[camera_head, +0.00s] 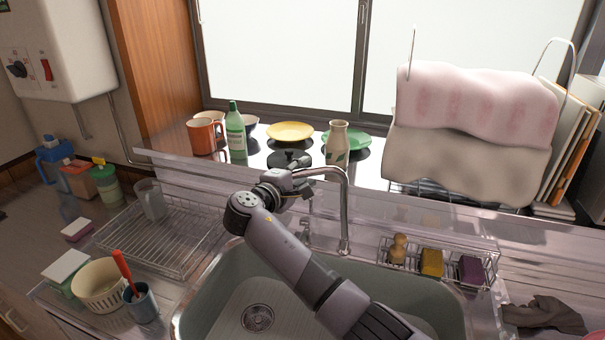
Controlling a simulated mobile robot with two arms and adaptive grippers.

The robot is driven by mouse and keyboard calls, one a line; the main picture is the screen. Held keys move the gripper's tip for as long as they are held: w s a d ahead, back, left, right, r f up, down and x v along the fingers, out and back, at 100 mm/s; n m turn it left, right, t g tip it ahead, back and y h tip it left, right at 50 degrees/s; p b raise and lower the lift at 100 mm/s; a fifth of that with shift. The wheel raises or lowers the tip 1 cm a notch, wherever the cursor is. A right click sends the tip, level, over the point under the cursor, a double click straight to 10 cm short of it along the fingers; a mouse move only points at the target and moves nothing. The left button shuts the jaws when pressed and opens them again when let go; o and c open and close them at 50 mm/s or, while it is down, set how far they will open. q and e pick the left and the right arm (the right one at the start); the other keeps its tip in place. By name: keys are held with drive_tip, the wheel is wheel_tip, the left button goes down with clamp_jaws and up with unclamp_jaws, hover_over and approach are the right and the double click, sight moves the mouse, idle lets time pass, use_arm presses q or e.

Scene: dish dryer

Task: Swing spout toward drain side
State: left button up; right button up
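The chrome faucet spout (346,205) rises behind the sink (238,267) and bends over to the left at its top. Its free end reaches to my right gripper (299,187), over the back left part of the sink. My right arm comes in from the lower right and crosses over the sink. The gripper is at the spout's end, but whether it touches or grips it I cannot tell, as its fingers are small and partly hidden. The round drain (258,318) is in the sink floor at lower left. My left gripper is not in view.
A wire dish rack (165,240) stands left of the sink, with a glass (150,199) in it. A wire caddy (403,268) with sponges is right of the spout. A green bottle (235,133), plates and a vase (338,144) stand on the ledge behind.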

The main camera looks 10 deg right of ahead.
drive_tip(key=v, duration=0.7)
drive_tip(key=shift+s+a, duration=0.15)
drive_tip(key=shift+s, duration=0.05)
drive_tip(key=shift+r, duration=0.1)
